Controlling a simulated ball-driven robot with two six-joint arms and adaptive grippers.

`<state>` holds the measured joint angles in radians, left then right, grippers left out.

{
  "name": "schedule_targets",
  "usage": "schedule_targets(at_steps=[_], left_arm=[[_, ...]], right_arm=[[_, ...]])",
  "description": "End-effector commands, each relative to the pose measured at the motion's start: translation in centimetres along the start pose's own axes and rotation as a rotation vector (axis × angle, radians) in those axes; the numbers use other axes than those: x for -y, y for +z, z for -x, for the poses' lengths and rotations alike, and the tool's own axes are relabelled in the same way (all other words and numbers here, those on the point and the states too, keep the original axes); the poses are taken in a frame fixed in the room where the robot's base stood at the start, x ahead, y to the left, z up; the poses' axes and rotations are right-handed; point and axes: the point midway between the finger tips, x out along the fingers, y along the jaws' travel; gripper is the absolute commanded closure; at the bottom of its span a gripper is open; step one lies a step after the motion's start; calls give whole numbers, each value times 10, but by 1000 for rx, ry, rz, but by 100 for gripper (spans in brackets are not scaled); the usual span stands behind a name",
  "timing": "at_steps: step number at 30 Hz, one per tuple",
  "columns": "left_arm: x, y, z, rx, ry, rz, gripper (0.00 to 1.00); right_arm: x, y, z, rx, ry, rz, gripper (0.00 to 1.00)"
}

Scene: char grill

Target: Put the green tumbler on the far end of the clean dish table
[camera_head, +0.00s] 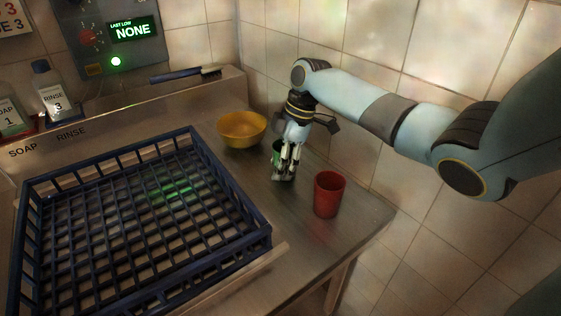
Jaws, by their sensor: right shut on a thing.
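The green tumbler (276,153) is mostly hidden behind the fingers of my right gripper (286,174). Only a strip of its green side shows at the left of the fingers. My right gripper points down and is shut on the tumbler, at or just above the metal clean dish table (345,238); I cannot tell whether the tumbler touches the surface. It is between the yellow bowl and the red tumbler, near the tiled wall. My left gripper is not in view.
A yellow bowl (242,129) stands left of the gripper, and a red tumbler (329,194) stands to its right. A blue dish rack (262,243) fills the left side. A brush (186,75) and soap and rinse bottles (50,92) are at the back. Bare table lies in front of the red tumbler.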

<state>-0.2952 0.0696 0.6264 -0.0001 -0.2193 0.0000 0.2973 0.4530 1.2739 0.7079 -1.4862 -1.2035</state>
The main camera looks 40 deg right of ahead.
Motion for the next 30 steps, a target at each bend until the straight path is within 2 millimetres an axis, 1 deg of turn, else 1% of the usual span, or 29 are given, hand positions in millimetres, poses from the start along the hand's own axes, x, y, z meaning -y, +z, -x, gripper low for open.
schedule_targets(at_steps=[7, 10, 11, 15, 16, 25, 28, 30], left_arm=[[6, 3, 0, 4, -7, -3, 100], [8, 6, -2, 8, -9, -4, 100], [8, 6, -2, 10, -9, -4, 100], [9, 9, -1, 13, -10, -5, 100], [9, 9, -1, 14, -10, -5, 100], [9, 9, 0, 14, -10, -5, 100], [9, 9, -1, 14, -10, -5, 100], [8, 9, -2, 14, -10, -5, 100]], right_arm=[[0, 0, 0, 0, 1, 0, 87], [0, 1, -4, 0, 1, 0, 87], [0, 1, -3, 1, 1, 0, 51], [0, 1, -2, 1, 1, 0, 32], [0, 1, -2, 1, 1, 0, 29], [0, 0, 0, 0, 2, 0, 29], [-2, 1, 10, 2, 5, 0, 29], [-2, 1, 21, 2, 6, 2, 29]])
